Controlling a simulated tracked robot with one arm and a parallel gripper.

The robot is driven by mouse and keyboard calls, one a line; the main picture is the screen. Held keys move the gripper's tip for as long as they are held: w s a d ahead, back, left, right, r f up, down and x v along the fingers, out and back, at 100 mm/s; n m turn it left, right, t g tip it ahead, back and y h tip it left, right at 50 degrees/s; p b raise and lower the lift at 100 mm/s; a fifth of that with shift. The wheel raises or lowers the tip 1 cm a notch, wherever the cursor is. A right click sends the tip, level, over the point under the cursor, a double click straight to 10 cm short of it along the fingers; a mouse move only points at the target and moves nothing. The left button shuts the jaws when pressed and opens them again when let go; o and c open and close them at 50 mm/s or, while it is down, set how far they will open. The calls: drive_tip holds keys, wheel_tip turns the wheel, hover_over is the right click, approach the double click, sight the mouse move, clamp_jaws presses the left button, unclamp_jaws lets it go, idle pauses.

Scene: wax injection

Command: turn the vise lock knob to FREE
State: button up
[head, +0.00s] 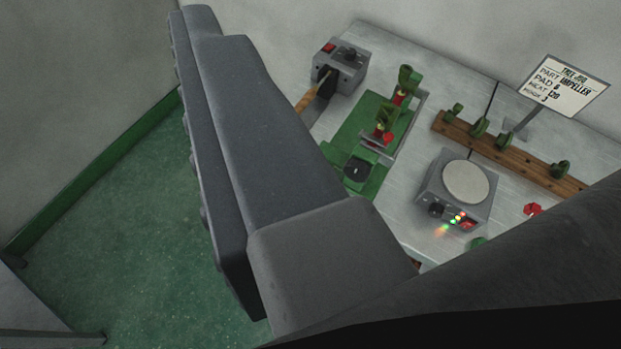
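A green vise-like fixture (345,133) lies on the light grey bench in the upper middle. On its near end sits a round dark knob (357,170) with a small pale mark. The mark's exact direction and any FREE lettering are too small to read. Upright green parts with red and yellow bits (384,120) stand on the fixture's right side. Large grey parts of my own body cover the left middle and lower right, coming close to the fixture's near end in the picture. I make out no gripper fingertips, and nothing shows touching the knob.
A grey box (340,66) with a red button and dark nozzle stands behind the fixture. A grey unit with a round pale plate (466,183) and lit lamps is to the right. A wooden rack (515,151) holds green parts near a sign (564,86). Green floor lies left.

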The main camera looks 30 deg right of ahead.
drive_tip(key=w+a+f+m+y, duration=0.1)
drive_tip(key=w+a+f, duration=0.25)
drive_tip(key=w, duration=0.25)
drive_tip(key=w+a+f+m, duration=0.1)
drive_tip(key=w+a+f, duration=0.1)
drive_tip(key=w+f, duration=0.4)
drive_tip(key=w+f+m+h, duration=0.3)
drive_tip(key=w+f+m, duration=0.2)
drive_tip(key=w+f, duration=0.8)
drive_tip(key=s+d+f+m+g+h, duration=0.1)
drive_tip(key=d+f+m+h, duration=0.15)
drive_tip(key=f, duration=0.75)
drive_tip(key=s+d+f+m+g+h, duration=0.15)
drive_tip(key=d+f+h, duration=0.25)
drive_tip(key=f, duration=0.7)
drive_tip(key=s+d+f+m+g+h, duration=0.2)
drive_tip(key=s+d+f+g+h, duration=0.1)
drive_tip(key=s+d+f+h, duration=0.55)
drive_tip(key=w+d, duration=0.2)
drive_tip(key=d, duration=0.1)
drive_tip(key=w+d+y+b, duration=0.1)
drive_tip(key=w+d, duration=0.1)
drive_tip(key=d, duration=0.1)
drive_tip(key=w+d+f+y+b, duration=0.1)
drive_tip(key=w+d, duration=0.2)
drive_tip(key=d, duration=0.1)
drive_tip(key=shift+d+f+t, duration=0.1)
drive_tip(key=shift+t, duration=0.15)
